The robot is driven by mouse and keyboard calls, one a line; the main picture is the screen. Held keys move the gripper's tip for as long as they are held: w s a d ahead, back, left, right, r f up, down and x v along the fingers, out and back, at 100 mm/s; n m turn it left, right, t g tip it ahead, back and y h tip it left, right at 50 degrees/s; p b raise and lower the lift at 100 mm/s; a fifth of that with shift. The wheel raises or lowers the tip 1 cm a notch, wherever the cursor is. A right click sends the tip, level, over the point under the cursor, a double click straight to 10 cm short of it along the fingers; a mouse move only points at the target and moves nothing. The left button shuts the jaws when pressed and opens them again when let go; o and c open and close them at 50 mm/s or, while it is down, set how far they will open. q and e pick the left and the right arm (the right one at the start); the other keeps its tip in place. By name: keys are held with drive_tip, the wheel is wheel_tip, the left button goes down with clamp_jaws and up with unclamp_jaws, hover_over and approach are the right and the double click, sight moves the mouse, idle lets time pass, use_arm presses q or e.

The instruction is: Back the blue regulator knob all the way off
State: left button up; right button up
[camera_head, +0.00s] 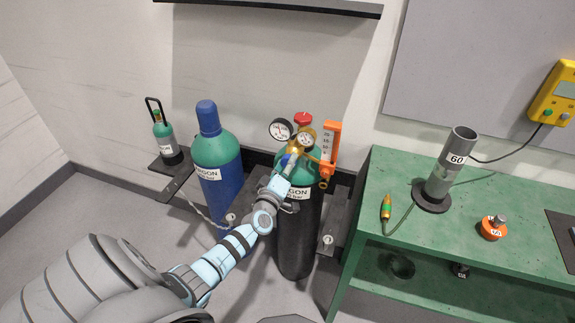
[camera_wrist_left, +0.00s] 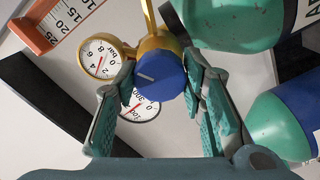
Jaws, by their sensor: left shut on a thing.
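The blue regulator knob (camera_wrist_left: 158,76) sits on the brass regulator (camera_wrist_left: 152,45) and has a pale line on its face. In the head view the knob (camera_head: 287,160) shows as a small blue patch at the top of the argon cylinder with the black lower body. My left gripper (camera_head: 284,170) reaches it from the lower left. In the left wrist view the fingers of my left gripper (camera_wrist_left: 162,84) stand on both sides of the knob and are shut on it. Two round dial gauges (camera_wrist_left: 100,57) (camera_wrist_left: 140,106) lie beside the knob. My right gripper is not in view.
An orange flow meter (camera_head: 330,143) stands right of the regulator, and a red valve handwheel (camera_head: 303,118) is above it. A blue-capped cylinder (camera_head: 215,150) stands close left. A green bench (camera_head: 465,210) is at right.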

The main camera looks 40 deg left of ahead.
use_arm(q)
drive_tip(key=n+b, duration=0.1)
drive_tip(key=n, duration=1)
drive_tip(key=shift+n, duration=0.4)
drive_tip(key=o, duration=1.1)
drive_tip(key=shift+o, duration=0.2)
drive_tip(key=v, duration=1.2)
drive_tip(key=shift+w, duration=0.1)
